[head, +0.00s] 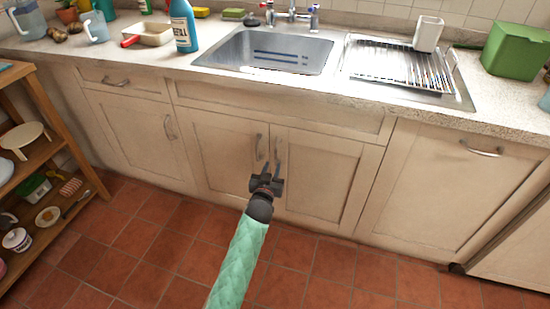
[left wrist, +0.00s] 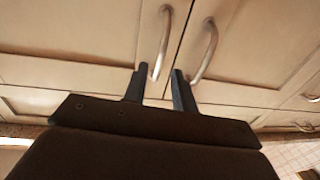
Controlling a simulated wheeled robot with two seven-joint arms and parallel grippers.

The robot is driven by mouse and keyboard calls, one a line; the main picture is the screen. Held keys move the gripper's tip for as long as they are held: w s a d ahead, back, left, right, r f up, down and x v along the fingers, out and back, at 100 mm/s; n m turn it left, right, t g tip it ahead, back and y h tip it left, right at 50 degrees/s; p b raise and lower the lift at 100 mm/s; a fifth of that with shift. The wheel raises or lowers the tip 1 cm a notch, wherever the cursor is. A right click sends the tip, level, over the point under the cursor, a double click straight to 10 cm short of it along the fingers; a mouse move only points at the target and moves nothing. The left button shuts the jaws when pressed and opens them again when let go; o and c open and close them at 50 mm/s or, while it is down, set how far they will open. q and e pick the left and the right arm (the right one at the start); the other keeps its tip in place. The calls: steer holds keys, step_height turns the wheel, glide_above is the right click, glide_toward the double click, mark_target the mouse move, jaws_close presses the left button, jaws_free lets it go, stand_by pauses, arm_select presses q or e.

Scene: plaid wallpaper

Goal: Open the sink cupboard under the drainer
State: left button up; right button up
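The sink cupboard has two closed cream panel doors below the sink (head: 265,52). Its right door (head: 325,182) lies toward the drainer (head: 400,68). The left door's handle (head: 259,147) and the right door's handle (head: 279,150) are upright metal bars close together at the middle seam. My left gripper (head: 267,180) is at the lower part of these handles, fingers apart. In the left wrist view, one curved handle (left wrist: 164,40) ends between the fingertips (left wrist: 160,78); the other handle (left wrist: 206,50) is outside them. I cannot tell if they touch. My right gripper is not in view.
A drawer-topped cupboard (head: 135,130) stands left and a closed panel door (head: 450,185) right. The counter above holds a blue bottle (head: 184,27) and a green bin (head: 518,48). A wooden shelf (head: 50,150) stands at the left. The tiled floor (head: 150,255) before the doors is clear.

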mark_target(275, 158)
arm_select(q)
steer(key=shift+x, duration=3.05)
jaws_close()
